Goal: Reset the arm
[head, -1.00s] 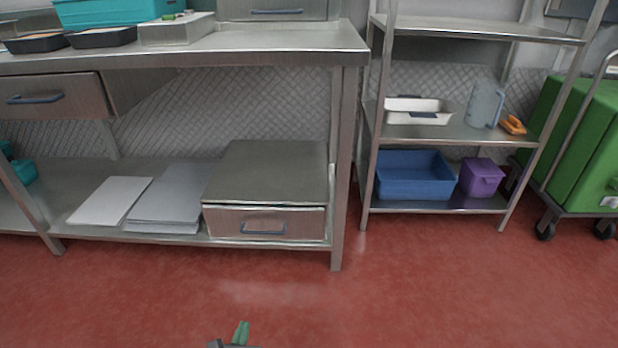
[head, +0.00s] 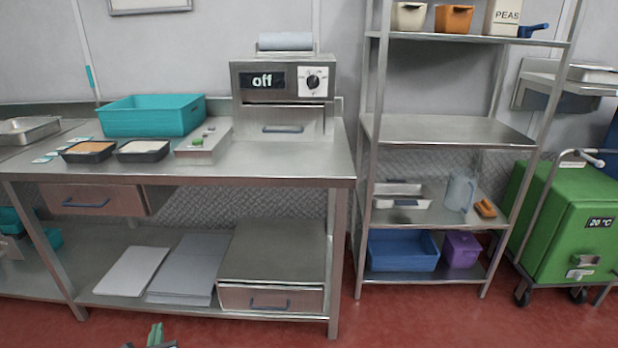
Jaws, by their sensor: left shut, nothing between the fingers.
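My left gripper (head: 155,336) shows at the bottom edge of the head view, left of the middle, with green fingertips close together. It is shut and empty, low in front of the steel table and apart from it. Most of my left arm is out of view. My right gripper is not in view.
A steel table (head: 270,165) holds a teal crate (head: 150,117), two black trays and a machine (head: 285,82) reading "off". A steel shelf rack (head: 450,130) stands right of it, then a green wheeled container (head: 570,220). The red floor (head: 420,320) in front is clear.

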